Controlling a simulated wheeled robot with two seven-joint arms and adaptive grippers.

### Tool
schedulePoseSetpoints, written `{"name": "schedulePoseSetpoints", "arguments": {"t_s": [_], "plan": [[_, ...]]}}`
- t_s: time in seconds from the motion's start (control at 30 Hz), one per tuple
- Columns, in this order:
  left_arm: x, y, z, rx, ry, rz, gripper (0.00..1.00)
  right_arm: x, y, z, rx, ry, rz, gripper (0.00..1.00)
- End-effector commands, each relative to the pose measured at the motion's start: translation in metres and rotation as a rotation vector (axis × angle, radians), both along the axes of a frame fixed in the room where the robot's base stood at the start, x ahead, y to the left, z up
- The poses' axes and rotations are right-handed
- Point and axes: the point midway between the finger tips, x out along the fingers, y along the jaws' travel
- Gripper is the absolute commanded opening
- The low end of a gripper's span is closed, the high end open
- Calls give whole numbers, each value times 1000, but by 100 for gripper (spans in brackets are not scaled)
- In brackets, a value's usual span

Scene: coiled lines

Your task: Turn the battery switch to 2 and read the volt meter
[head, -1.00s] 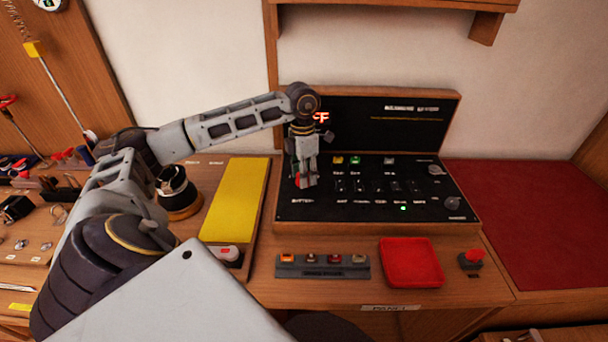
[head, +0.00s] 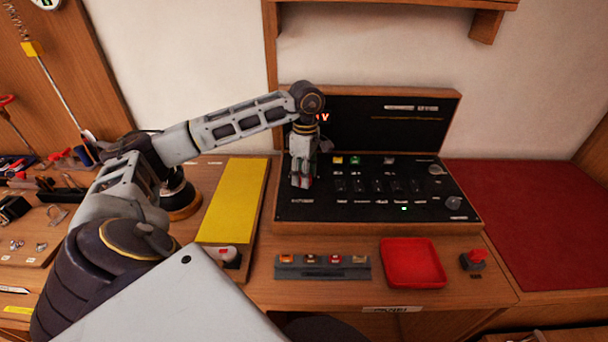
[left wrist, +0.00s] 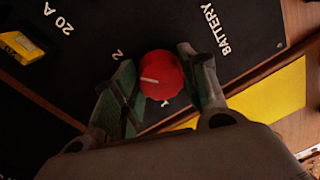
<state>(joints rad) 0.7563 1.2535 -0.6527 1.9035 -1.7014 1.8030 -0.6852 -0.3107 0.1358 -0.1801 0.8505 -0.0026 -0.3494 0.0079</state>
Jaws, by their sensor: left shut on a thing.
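The battery switch is a red round knob (left wrist: 165,70) with a white pointer line, on the black panel (head: 430,172). In the left wrist view the pointer faces left, between the printed 1 (left wrist: 82,103) and 2 (left wrist: 117,54). My left gripper (head: 302,183) is shut on this knob, one finger on each side; it also shows in the left wrist view (left wrist: 160,70). In the head view the gripper hides most of the knob. The volt meter's red display (head: 323,117) is mostly hidden behind my arm; only a "V" shows. My right gripper is not in view.
A yellow board (head: 235,200) lies left of the panel. A red mat (head: 525,215) at the right is clear.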

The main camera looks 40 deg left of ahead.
Motion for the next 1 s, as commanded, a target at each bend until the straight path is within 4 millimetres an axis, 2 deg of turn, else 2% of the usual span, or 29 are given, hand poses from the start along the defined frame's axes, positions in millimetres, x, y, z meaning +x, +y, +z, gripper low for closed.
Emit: {"name": "schedulePoseSetpoints", "arguments": {"t_s": [0.3,0.77,0.8,0.93,1.0], "plan": [[1,0,1,0,-3,-111,19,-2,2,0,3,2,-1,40],[1,0,1,1,-4,-127,19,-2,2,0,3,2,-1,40],[1,0,1,1,-4,-127,45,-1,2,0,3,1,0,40],[0,0,1,0,-3,-126,62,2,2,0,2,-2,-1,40],[0,0,1,0,-2,-126,64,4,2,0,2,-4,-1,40]]}}
